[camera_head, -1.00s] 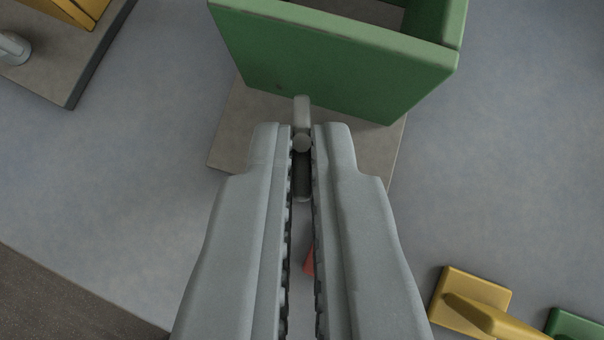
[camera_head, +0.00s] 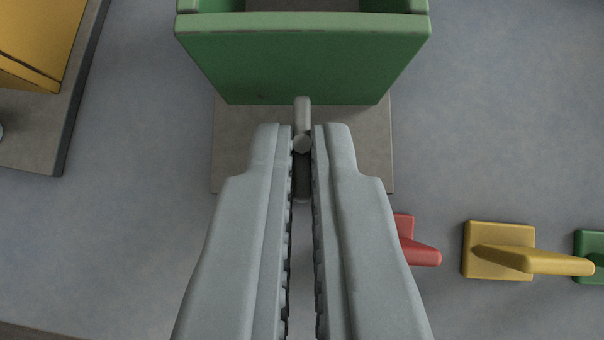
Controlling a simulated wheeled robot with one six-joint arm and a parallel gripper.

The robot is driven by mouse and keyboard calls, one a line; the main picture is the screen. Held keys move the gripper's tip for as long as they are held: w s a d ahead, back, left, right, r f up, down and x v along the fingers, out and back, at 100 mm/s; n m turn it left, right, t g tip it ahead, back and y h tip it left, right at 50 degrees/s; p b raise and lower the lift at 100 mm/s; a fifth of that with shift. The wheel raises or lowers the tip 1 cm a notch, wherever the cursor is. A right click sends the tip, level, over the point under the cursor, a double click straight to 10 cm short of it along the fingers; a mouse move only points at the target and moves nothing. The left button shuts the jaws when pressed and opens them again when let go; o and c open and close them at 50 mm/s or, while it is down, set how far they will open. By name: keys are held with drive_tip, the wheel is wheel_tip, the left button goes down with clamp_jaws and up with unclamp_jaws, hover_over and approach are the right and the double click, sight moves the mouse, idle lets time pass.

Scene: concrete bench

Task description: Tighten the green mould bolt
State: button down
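The green mould (camera_head: 300,65) is an open-topped box on a grey base plate (camera_head: 235,150) at the top middle. Its bolt (camera_head: 303,115) is a grey metal rod with a rounded end, in front of the mould's near wall. My gripper (camera_head: 303,142) has its fingertips on either side of the bolt, with a narrow gap between the fingers. The fingers are closed on the bolt's handle part, which shows between the tips. The lower end of the bolt is partly hidden by the fingers.
A yellow mould (camera_head: 40,40) on its own plate stands at the upper left. At the lower right are a red piece (camera_head: 420,253), a yellow piece (camera_head: 500,250) and a green piece (camera_head: 590,245), each with a bar handle. Bare bench lies between.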

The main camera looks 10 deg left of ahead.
idle(0.7)
drive_tip(key=c, duration=1.9)
unclamp_jaws()
drive_tip(key=shift+s+r, duration=0.1)
drive_tip(key=v, duration=1.7)
drive_tip(key=shift+a, duration=0.15)
